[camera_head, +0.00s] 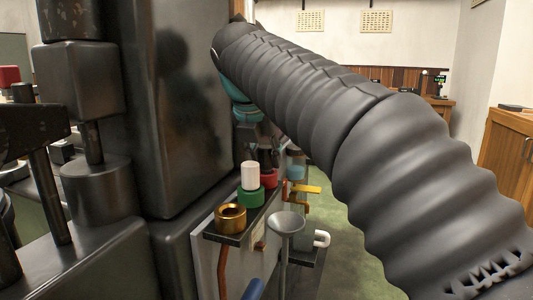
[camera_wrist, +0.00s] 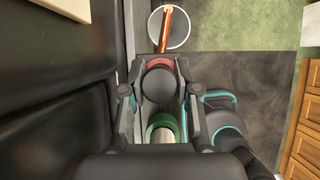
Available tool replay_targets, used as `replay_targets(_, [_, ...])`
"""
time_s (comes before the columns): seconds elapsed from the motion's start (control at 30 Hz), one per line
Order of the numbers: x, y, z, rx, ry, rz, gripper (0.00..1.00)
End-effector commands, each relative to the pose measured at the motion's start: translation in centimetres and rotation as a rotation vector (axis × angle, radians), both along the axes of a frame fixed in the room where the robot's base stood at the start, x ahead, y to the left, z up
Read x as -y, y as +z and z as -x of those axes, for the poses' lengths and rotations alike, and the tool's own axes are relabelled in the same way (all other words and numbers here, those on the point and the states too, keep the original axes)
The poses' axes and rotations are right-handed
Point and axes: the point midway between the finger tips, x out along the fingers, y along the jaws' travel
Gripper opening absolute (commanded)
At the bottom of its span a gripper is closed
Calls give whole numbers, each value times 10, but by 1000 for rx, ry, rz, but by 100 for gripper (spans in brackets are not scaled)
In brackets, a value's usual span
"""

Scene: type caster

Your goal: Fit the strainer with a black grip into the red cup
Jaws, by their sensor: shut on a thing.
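The red cup (camera_head: 269,181) stands at the far end of the dark shelf (camera_head: 228,239) in the head view. In the wrist view, part of its red rim (camera_wrist: 160,62) shows past the black grip (camera_wrist: 158,86). My gripper (camera_head: 265,159) points down just above the red cup, mostly hidden behind my arm. Its fingers are shut on the black grip of the strainer, which covers much of the red cup from above. The strainer's lower part is hidden, so I cannot tell whether it sits inside the cup.
A green cup (camera_head: 249,197) with a white piece (camera_head: 250,175) stands close beside the red one. A brass cup (camera_head: 231,218) is at the near end. A grey funnel (camera_head: 286,222) and a yellow lever (camera_head: 307,188) are close by. A large dark machine body (camera_head: 180,100) is to the left.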

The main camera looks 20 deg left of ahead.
Motion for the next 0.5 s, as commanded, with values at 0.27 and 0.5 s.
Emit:
replay_targets(0.27, [0, -6, 0, 0, 0, 0, 0])
replay_targets(0.5, [0, -6, 0, 0, 0, 0, 60])
